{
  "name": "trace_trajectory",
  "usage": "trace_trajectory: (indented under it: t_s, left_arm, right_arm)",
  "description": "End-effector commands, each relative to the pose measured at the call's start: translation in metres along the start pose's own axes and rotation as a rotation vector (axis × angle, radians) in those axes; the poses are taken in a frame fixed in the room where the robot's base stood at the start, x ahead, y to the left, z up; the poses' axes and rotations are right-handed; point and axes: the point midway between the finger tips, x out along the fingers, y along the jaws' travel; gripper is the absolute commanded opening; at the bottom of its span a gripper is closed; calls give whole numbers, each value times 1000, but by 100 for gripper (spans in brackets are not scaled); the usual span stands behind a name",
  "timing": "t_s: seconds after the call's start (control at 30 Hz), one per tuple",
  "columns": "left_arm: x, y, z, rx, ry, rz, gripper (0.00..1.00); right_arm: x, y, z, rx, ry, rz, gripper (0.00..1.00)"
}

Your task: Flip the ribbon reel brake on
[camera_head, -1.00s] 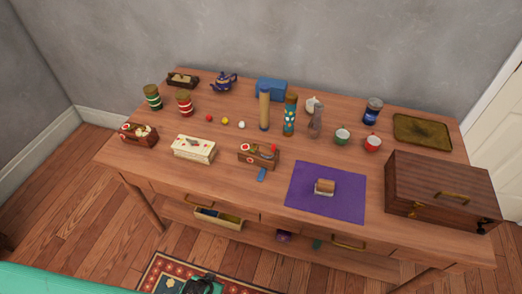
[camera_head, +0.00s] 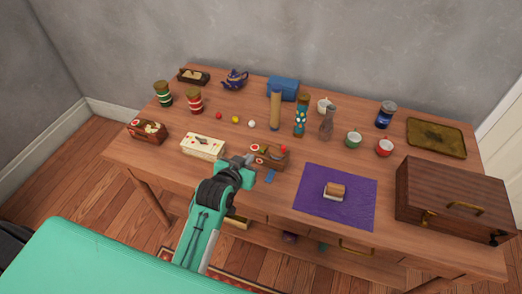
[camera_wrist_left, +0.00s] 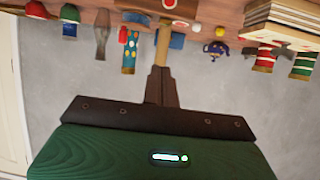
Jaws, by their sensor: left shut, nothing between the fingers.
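A small brown wooden box (camera_head: 284,162) with a red-and-white disc and a red part on top stands near the table's front middle. A similar brown box (camera_head: 147,137) with pale rolls in it stands at the left. I cannot tell for sure which one is the ribbon reel, and no brake lever is clear. My left gripper (camera_head: 249,159) is shut and empty at the left end of the middle box; I cannot tell whether it touches. In the left wrist view the shut fingers (camera_wrist_left: 161,85) point at a brown box (camera_wrist_left: 150,5) at the top edge. My right gripper is out of view.
A pale decorated box (camera_head: 203,147) stands left of the gripper. A small blue block (camera_head: 271,176) lies in front of the middle box. A purple mat (camera_head: 312,205) and a large wooden chest (camera_head: 450,200) are to the right. Tall cylinders (camera_head: 275,110) stand behind.

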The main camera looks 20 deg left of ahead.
Motion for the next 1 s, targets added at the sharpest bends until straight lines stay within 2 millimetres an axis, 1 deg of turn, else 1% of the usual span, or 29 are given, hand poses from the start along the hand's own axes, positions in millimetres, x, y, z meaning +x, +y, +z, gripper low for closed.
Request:
trace_trajectory:
  t_s: [0.03,0.1,0.43,0.57,0.67,1.0]
  left_arm:
    - [1,0,-8,-3,22,-3,0]
    - [1,-1,-13,-4,37,-5,0]
    - [2,-1,-14,-3,39,-5,0]
    - [10,-1,-15,-3,39,-5,0]
    - [23,-1,-16,-3,40,-5,0]
    - [84,-1,-18,-4,37,-4,0]
  right_arm:
    - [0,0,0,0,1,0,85]
    - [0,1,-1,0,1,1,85]
    - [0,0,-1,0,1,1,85]
    - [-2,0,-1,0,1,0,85]
    - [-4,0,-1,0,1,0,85]
    - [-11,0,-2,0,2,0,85]
